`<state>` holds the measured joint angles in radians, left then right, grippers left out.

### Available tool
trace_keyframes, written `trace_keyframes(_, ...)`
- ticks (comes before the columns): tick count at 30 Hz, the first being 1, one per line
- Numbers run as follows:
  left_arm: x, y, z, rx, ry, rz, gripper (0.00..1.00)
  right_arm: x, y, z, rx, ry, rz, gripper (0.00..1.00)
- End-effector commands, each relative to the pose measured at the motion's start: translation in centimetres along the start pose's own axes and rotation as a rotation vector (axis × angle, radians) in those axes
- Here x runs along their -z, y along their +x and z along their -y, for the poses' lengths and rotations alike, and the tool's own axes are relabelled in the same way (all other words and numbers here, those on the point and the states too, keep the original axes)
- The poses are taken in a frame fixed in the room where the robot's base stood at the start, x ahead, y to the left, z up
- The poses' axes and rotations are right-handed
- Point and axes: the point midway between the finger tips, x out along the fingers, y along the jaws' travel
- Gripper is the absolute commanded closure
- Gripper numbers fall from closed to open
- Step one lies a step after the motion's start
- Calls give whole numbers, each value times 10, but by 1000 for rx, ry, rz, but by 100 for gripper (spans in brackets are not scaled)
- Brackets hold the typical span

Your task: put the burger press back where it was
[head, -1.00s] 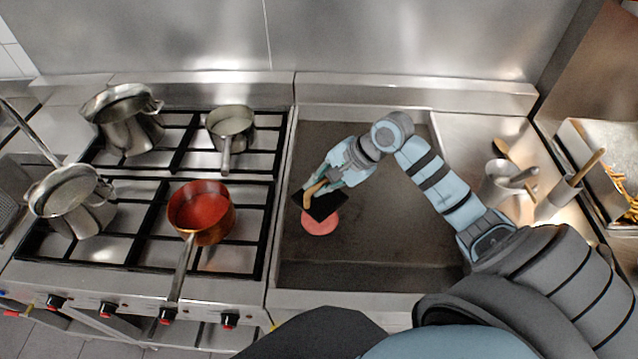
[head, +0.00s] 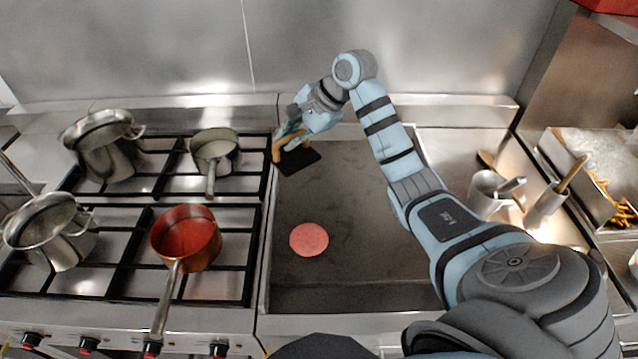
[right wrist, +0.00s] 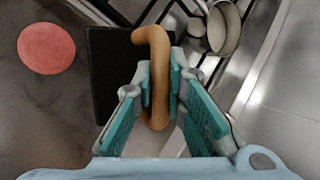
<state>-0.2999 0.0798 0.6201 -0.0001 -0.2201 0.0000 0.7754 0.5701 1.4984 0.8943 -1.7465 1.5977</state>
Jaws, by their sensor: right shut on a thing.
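The burger press has a flat black plate (head: 302,161) and a curved wooden handle (right wrist: 159,70). In the head view it is over the back left corner of the griddle (head: 350,272). My right gripper (head: 287,139) is shut on the handle; its teal fingers (right wrist: 160,98) lie on both sides of it in the right wrist view. I cannot tell whether the plate touches the griddle. A round pink patty (head: 309,239) lies uncovered on the griddle, nearer the front, apart from the press. My left gripper is not in view.
Left of the griddle is a gas stove with several pots, including a copper pan (head: 186,238) and a small saucepan (head: 214,150) near the press. Steel containers with utensils (head: 486,190) stand on the right counter. The griddle's middle and right are clear.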

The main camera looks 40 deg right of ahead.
Motion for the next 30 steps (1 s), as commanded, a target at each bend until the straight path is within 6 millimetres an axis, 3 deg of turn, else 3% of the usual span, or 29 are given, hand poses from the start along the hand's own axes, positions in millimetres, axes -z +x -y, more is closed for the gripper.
trace_keyframes(3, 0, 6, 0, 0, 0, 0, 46, 19, -14, 27, 39, 97, -60, 100)
trace_keyframes(8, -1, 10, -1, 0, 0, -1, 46, 48, -29, 45, 91, 254, -161, 100)
trace_keyframes(12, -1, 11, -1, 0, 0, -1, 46, 74, -30, 40, 133, 385, -247, 100)
trace_keyframes(19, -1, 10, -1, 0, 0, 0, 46, 95, -26, 23, 179, 512, -325, 100)
trace_keyframes(23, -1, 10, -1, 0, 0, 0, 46, 101, -9, 10, 183, 535, -339, 100)
trace_keyframes(30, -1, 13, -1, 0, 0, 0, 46, 124, 58, -33, 181, 535, -337, 100)
